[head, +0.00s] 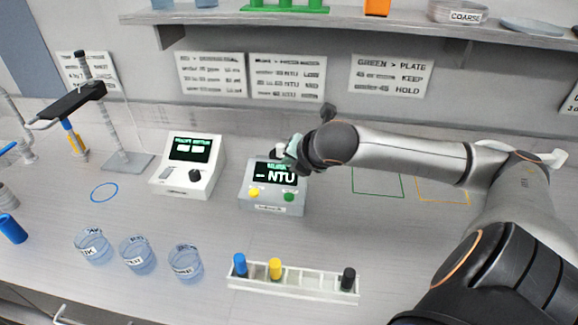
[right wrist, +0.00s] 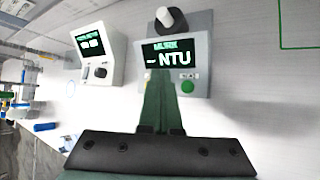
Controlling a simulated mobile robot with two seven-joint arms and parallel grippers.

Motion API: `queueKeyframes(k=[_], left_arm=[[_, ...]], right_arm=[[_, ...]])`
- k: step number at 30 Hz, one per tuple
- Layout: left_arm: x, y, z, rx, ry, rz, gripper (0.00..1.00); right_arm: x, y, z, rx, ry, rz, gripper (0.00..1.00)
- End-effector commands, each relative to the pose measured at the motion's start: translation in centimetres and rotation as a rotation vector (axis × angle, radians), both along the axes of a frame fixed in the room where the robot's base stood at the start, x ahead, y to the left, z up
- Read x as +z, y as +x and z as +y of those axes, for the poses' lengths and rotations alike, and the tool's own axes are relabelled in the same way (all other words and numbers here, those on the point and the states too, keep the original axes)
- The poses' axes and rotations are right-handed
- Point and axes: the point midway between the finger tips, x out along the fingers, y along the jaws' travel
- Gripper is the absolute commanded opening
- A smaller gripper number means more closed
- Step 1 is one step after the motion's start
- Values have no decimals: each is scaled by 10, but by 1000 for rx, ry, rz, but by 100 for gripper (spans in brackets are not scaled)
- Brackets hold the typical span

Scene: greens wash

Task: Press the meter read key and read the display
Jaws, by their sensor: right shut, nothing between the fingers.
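The meter (head: 272,200) is a grey box on the bench with a dark display (head: 275,174), which shows "- NTU" in white under a small green line I cannot read surely. Its front has a yellow key (head: 254,192) and a green key (head: 289,197); which is the read key is not legible. My right gripper (head: 292,150) is shut and empty, above and behind the display in the head view. Contact with a key cannot be seen.
A second instrument (head: 187,165) with a knob stands left of the meter. Three labelled beakers (head: 137,256) and a white rack (head: 300,284) with blue, yellow and black capped vials are in front. A clamp stand (head: 128,163) is at left. Bench between meter and rack is clear.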

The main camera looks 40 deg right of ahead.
Motion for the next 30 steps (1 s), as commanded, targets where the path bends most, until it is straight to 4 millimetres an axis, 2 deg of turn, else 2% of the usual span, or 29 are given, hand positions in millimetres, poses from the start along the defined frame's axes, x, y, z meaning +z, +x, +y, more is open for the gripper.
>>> queueKeyframes(k=[4, 6, 15, 22, 30], left_arm=[[0, 0, 0, 0, 0, 0, 50], [-15, 1, 0, 0, -1, -3, 50], [-60, -1, 0, 0, 0, 1, 50], [-65, -1, 0, 0, 1, 3, 50], [-64, 0, 0, 0, 0, 0, 50]], right_arm=[[-16, -1, 0, -1, 2, 6, 0], [-29, -1, 0, -1, 1, 2, 0], [-62, 0, 0, -1, 0, 1, 0], [-80, 0, 0, -1, -1, 2, 0], [-81, 0, 0, -1, 0, 1, 0]])
